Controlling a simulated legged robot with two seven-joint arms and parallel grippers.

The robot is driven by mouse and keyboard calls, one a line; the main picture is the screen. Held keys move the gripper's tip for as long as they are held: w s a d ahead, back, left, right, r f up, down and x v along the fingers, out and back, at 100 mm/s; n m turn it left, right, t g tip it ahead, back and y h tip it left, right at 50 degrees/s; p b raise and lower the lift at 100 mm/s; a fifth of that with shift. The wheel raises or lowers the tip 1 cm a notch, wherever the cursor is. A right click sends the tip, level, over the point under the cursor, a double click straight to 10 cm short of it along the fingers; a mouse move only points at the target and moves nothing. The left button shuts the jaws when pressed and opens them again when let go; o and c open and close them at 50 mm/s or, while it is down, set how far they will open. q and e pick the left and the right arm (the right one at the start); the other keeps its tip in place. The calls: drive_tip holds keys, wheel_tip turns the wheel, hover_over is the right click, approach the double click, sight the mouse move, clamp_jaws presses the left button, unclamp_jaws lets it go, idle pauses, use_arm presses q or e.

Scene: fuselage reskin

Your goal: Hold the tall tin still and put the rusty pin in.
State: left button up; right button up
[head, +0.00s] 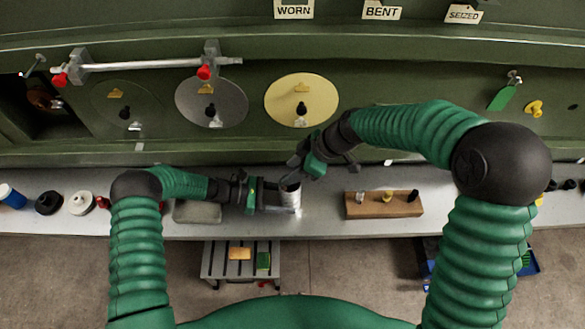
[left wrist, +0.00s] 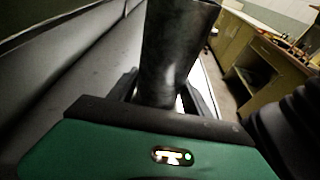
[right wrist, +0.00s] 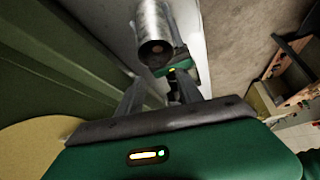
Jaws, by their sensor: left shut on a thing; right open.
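In the left wrist view the tin (left wrist: 175,50) stands between the fingers and leans slightly in the picture. My right gripper (head: 298,168) is just above and behind the tin's mouth. In the right wrist view its fingers are apart with nothing clear held between them, and the tin (right wrist: 152,22) lies beyond the tips.
A wooden block (head: 370,212) with several small knobs stands right of the tin. A grey pad (head: 197,213) lies behind my left arm. A yellow disc (head: 285,92) and a grey disc (head: 225,100) are on the green wall. A low stool (head: 215,262) stands below the bench.

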use_arm(q)
drive_tip(key=o, duration=1.1)
drive_tip(key=shift+c, duration=0.2)
use_arm(e)
wheel_tip(320, 180, up, 8)
use_arm(q)
drive_tip(key=shift+a, duration=0.1)
